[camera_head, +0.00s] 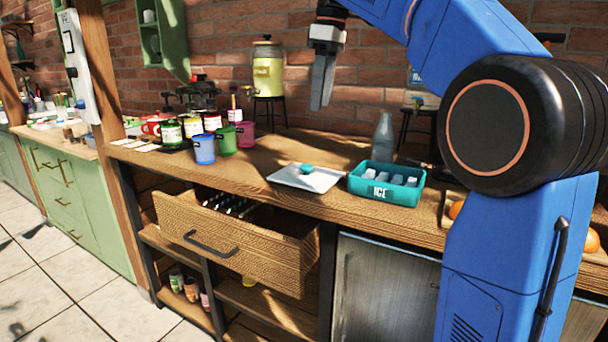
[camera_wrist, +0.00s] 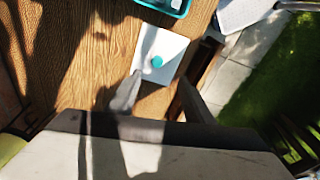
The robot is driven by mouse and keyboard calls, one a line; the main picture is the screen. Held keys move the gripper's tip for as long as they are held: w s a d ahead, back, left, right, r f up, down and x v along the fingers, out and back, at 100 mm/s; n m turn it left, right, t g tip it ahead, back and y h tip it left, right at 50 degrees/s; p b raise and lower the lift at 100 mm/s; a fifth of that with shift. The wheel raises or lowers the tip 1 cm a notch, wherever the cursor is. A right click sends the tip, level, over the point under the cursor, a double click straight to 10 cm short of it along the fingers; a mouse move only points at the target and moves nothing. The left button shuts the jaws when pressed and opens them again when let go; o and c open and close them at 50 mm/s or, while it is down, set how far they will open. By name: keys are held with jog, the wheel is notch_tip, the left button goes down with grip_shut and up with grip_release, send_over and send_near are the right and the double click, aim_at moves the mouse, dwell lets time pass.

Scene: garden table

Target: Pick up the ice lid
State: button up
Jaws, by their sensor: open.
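The ice lid (camera_head: 318,182) is a flat white square with a small teal knob (camera_head: 306,169), lying on the wooden counter left of the teal ice bin (camera_head: 405,196). The bin is marked ICE, is open on top and holds pale ice blocks. My gripper (camera_head: 322,88) is high above the counter, fingers pointing down, open and empty. In the wrist view the lid (camera_wrist: 174,46) shows just beyond and between my fingers (camera_wrist: 160,97), apart from them. A corner of the bin shows at the top edge of that view.
Blue, green and pink cups (camera_head: 204,149) stand left of the lid. A clear bottle (camera_head: 383,137) stands behind the bin. A yellow dispenser (camera_head: 268,77) is at the back. A drawer (camera_head: 240,252) hangs open below the counter. Bare counter lies around the lid.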

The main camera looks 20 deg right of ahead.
send_over(307, 165)
jog(key=s+d, duration=0.1)
notch_tip(307, 165, down, 12)
jog(key=shift+r, duration=0.25)
jog(key=shift+w+a+f, duration=0.15)
jog(key=shift+f, duration=0.7)
jog(key=shift+w+a+f, duration=0.1)
jog(key=shift+a+f, duration=0.05)
jog(key=shift+f, duration=0.75)
jog(key=shift+w+a+f, duration=0.15)
jog(key=shift+f, duration=0.7)
grip_shut()
